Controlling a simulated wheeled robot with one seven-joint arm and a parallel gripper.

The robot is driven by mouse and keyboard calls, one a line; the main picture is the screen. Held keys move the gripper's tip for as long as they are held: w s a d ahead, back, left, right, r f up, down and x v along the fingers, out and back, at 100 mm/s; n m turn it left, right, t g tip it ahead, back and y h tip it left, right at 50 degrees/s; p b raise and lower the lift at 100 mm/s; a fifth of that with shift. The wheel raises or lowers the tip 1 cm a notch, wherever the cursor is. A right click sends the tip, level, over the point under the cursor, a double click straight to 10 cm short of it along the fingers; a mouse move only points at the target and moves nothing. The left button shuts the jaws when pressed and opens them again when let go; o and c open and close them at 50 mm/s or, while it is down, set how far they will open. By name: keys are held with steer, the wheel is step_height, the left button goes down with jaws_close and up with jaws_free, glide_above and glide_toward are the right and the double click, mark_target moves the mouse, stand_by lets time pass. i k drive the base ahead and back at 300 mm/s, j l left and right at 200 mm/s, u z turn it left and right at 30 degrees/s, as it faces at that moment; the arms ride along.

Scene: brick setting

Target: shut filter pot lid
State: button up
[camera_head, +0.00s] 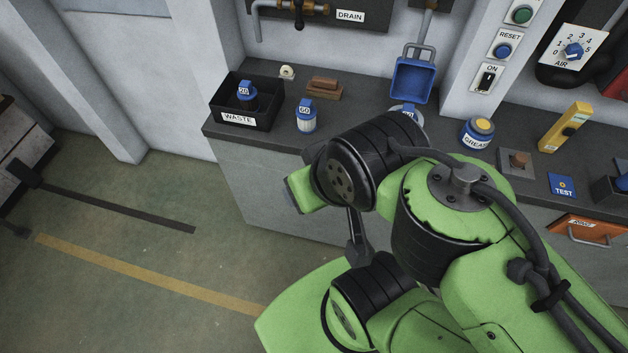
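A blue square lid-like part (412,79) with a grey loop handle on top stands upright at the back of the dark bench, which looks like the filter pot's lid swung open. Below it, a pale rounded body with a blue label (405,112) shows only in part; my arm covers the rest. I cannot tell for sure that this is the filter pot. My green and black arm fills the middle and lower right, in front of the bench. I cannot make out my gripper's fingers.
The bench holds a black WASTE bin (262,113), a white and blue bottle (306,116), a brown block (324,88), a GREASE pot (477,133), a yellow device (565,127) and a blue TEST plate (562,185). Open floor (150,230) lies left.

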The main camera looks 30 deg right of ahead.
mark_target(413, 80)
steer(key=z, duration=1.6)
steer(key=i+j+u, duration=0.15)
steer(key=u, duration=0.2)
steer(key=i+j+u, duration=0.1)
steer(key=u, duration=0.25)
steer(key=i+u, duration=0.35)
steer(key=k, duration=0.05)
